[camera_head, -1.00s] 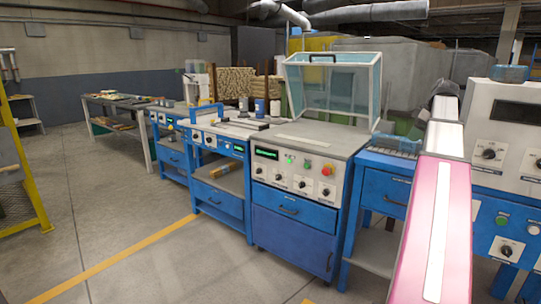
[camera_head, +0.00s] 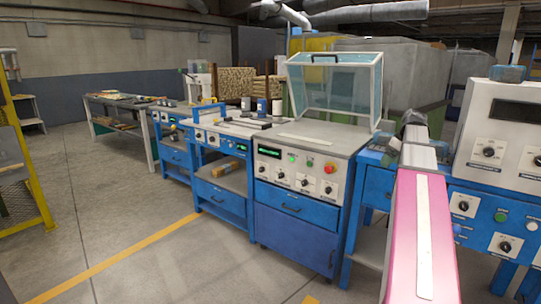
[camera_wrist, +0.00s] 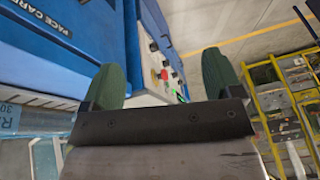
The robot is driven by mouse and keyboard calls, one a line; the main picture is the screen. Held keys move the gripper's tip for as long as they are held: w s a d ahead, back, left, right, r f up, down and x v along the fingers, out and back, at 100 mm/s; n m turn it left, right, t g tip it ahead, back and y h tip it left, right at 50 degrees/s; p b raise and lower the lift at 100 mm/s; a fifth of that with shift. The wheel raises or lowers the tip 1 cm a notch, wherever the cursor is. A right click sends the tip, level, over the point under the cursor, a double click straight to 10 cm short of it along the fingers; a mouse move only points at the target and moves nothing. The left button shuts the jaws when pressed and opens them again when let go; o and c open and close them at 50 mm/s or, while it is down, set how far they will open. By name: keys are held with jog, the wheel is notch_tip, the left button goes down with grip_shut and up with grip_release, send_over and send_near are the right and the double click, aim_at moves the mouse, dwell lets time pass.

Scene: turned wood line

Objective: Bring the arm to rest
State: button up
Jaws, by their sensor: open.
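My arm (camera_head: 424,235) reaches forward at the right of the head view, a pink link with a white strip and grey joints at its far end. My gripper (camera_wrist: 160,78) shows in the wrist view with its two green fingertips wide apart. It is open and nothing is between the fingers. Blue cabinets fill the left of that view close by, apparently not touched by the fingers. In the head view I cannot make out the fingers at the end of the arm.
A blue machine with a clear raised hood (camera_head: 334,85) and a control panel (camera_head: 295,170) stands left of my arm. A white-and-blue console (camera_head: 500,135) stands close on its right. A worktable (camera_head: 120,105) is at the far left. Open floor (camera_head: 120,215) and a yellow frame (camera_head: 30,160) are left.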

jog(key=s+a+f+m+h, duration=0.1)
jog(key=s+a+f+m, duration=0.1)
jog(key=s+a+f, duration=0.3)
jog(key=s+a+f+m+g+h, duration=0.1)
jog(key=s+a+f+m, duration=0.2)
jog(key=a+f, duration=1)
jog(key=s+a+f+m+g+h, duration=0.1)
jog(key=s+a+f+m, duration=0.2)
jog(key=s+a+f, duration=0.5)
notch_tip(320, 180, down, 11)
jog(key=shift+a+r, duration=0.1)
jog(key=shift+a, duration=0.9)
